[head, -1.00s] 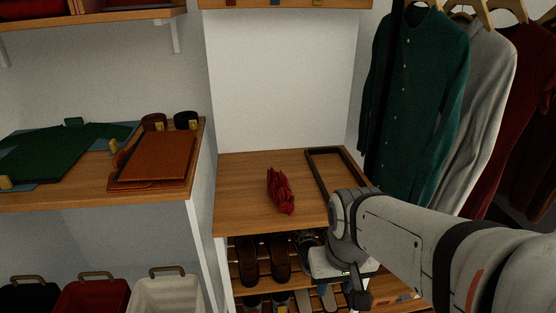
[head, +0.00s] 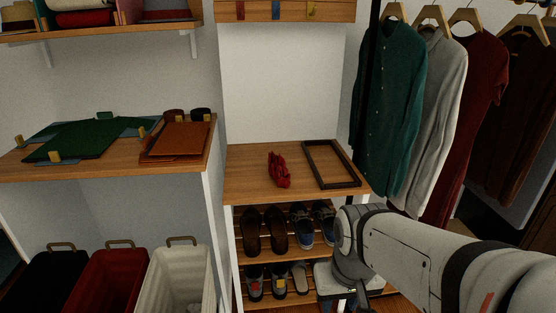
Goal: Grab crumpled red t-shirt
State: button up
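The crumpled red t-shirt (head: 279,170) lies in a small bunched heap on the wooden top of the shoe rack (head: 245,186), near its middle. My gripper (head: 338,296) is at the lower middle of the head view, below and to the right of the shirt, in front of the rack. It is apart from the shirt. Its fingers are not clear enough to tell whether they are open or shut.
An empty dark frame (head: 331,163) lies right of the shirt. Shoes (head: 265,229) fill the shelves below. Clothes (head: 390,105) hang at the right. A folding table (head: 110,171) stands left, above black, red and white bins (head: 178,277).

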aim_at(277, 165)
jog(key=u, duration=0.15)
jog(key=i, duration=0.8)
jog(key=z, duration=0.2)
jog(key=k, duration=0.85)
jog(key=u, duration=0.2)
jog(key=i, duration=0.9)
jog(key=z, duration=0.05)
